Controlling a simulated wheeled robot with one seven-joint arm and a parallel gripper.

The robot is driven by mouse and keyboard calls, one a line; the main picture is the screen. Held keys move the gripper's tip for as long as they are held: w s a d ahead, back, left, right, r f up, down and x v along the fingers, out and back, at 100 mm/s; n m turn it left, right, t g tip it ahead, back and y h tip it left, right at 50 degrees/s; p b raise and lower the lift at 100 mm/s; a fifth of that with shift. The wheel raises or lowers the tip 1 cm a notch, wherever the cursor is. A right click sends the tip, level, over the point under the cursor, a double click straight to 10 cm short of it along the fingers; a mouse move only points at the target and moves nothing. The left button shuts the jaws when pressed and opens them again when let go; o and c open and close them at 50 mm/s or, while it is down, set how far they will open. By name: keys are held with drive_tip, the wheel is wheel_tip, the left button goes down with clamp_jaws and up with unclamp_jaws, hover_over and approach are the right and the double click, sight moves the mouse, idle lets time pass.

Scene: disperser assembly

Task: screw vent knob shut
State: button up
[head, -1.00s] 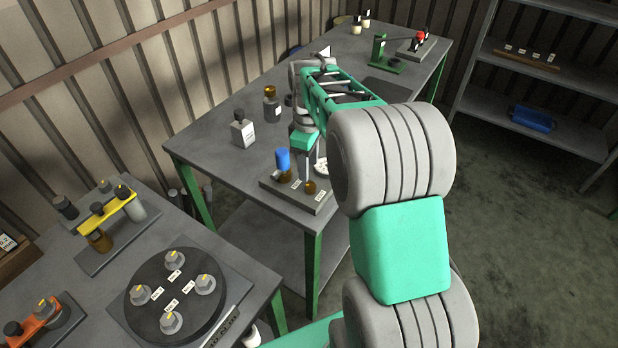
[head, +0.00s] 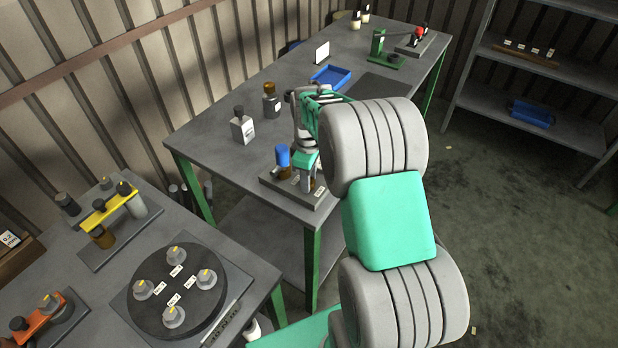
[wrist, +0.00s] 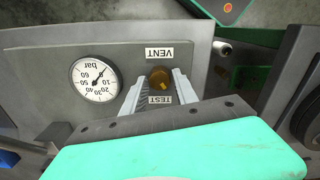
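The vent knob (wrist: 158,77) is a round amber-brown knob on a grey plate (wrist: 60,58), between the VENT label (wrist: 159,53) and the TEST label (wrist: 159,99) in the wrist view. My gripper (wrist: 159,78) is open, with one finger on each side of the knob. Small gaps seem to show between fingers and knob; contact is hard to tell. A yellowish mark shows on the knob's face. A pressure gauge (wrist: 95,79) sits left of it. In the head view my gripper (head: 308,186) is down at the plate (head: 275,189) near the bench's front corner, mostly hiding the knob.
A blue-capped part (head: 283,155) stands on the same plate, close left of my gripper. Two bottles (head: 243,127) (head: 271,102) and a blue tray (head: 331,76) stand farther back on the bench. A round dial fixture (head: 175,290) is on the nearer table.

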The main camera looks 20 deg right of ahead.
clamp_jaws()
drive_tip(key=shift+m, duration=0.3)
drive_tip(key=m+b, duration=0.1)
drive_tip(key=m, duration=0.5)
drive_tip(key=shift+w+d, duration=0.1)
drive_tip(key=shift+w, duration=0.05)
drive_tip(key=m+b, duration=0.1)
drive_tip(key=m, duration=0.5)
drive_tip(key=shift+d+r, duration=0.1)
drive_tip(key=shift+m, duration=0.3)
idle(0.5)
drive_tip(key=shift+o, duration=1.9)
unclamp_jaws()
wheel_tip(320, 180, up, 8)
drive_tip(key=shift+f+b, duration=0.15)
drive_tip(key=shift+b, duration=0.4)
